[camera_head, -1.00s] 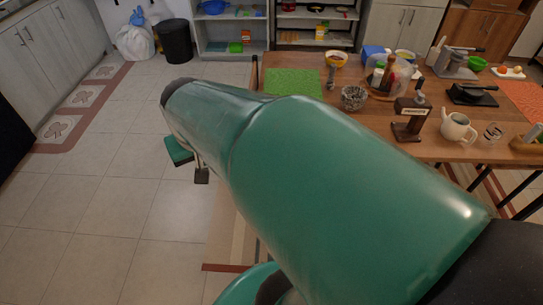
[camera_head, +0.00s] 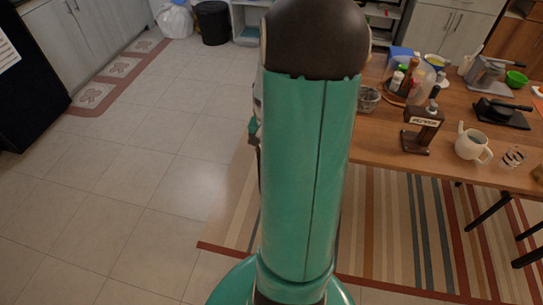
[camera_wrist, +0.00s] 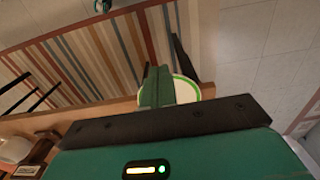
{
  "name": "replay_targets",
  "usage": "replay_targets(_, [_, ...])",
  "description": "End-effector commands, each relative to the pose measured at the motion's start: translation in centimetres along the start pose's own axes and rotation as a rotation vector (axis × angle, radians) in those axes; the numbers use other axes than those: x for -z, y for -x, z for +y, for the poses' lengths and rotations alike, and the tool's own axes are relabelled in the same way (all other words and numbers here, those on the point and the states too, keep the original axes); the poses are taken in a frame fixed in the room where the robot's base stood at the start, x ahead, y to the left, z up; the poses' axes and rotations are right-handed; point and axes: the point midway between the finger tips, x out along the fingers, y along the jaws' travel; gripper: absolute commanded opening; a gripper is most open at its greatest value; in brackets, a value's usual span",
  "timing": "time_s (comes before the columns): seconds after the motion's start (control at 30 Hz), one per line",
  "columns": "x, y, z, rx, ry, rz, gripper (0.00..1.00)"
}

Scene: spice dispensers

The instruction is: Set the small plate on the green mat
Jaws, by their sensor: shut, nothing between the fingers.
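A round white plate with a green rim (camera_wrist: 187,89) shows in the wrist view, just beyond and to the right of my gripper's fingers, by the wooden table edge. The fingers hide its left part, and I cannot tell whether they touch it. My gripper (camera_wrist: 156,80) is shut and holds nothing. In the head view my own arm stands upright across the middle and hides most of my gripper. The green mat shows in neither view now; in the head view my arm covers that part of the table.
A striped rug (camera_head: 395,230) lies under the table. The tiled floor at left is clear.

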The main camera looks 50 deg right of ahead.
Motion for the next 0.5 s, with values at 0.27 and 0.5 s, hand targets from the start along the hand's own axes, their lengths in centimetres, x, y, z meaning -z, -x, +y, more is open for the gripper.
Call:
replay_targets(0.27, [0.2,-2.3,0.0,0.0,-0.017,-0.006,0.0])
replay_targets(0.5, [0.1,-7.0,-0.2,0.0,-0.017,-0.007,0.0])
